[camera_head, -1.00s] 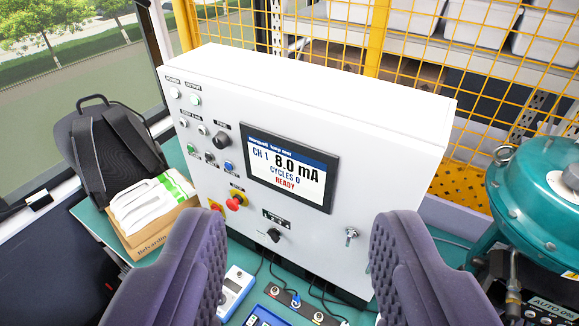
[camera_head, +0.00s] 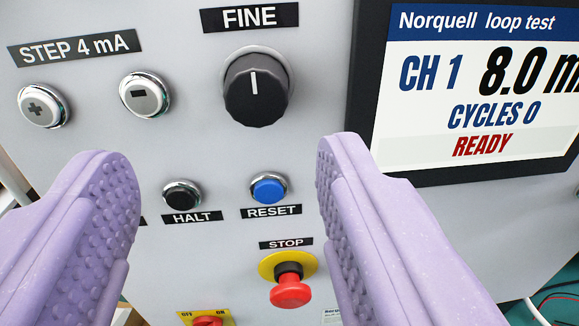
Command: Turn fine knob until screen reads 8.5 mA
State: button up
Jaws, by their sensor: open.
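The fine knob (camera_head: 256,88) is a black round knob with a white pointer line standing about upright, under a FINE label. The screen (camera_head: 476,85) at the right reads CH 1, 8.0 m with the rest cut off by the picture edge, CYCLES 0 and READY. My gripper (camera_head: 232,165) is open, with two purple padded fingers and nothing between them. Its fingertips show below the knob in the picture, apart from it, one to the left and one to the right.
The STEP 4 mA plus button (camera_head: 44,106) and minus button (camera_head: 145,95) are left of the knob. The black HALT button (camera_head: 182,196), blue RESET button (camera_head: 269,189) and red STOP button (camera_head: 290,290) lie below it, between the fingers in the picture. A yellow-backed red switch (camera_head: 207,319) is lower.

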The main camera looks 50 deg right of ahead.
aim_at(256, 95)
jog(key=shift+h, duration=0.5)
jog(key=x, duration=0.7)
jog(key=shift+d+f+b, duration=0.25)
jog(key=shift+d+b, duration=0.15)
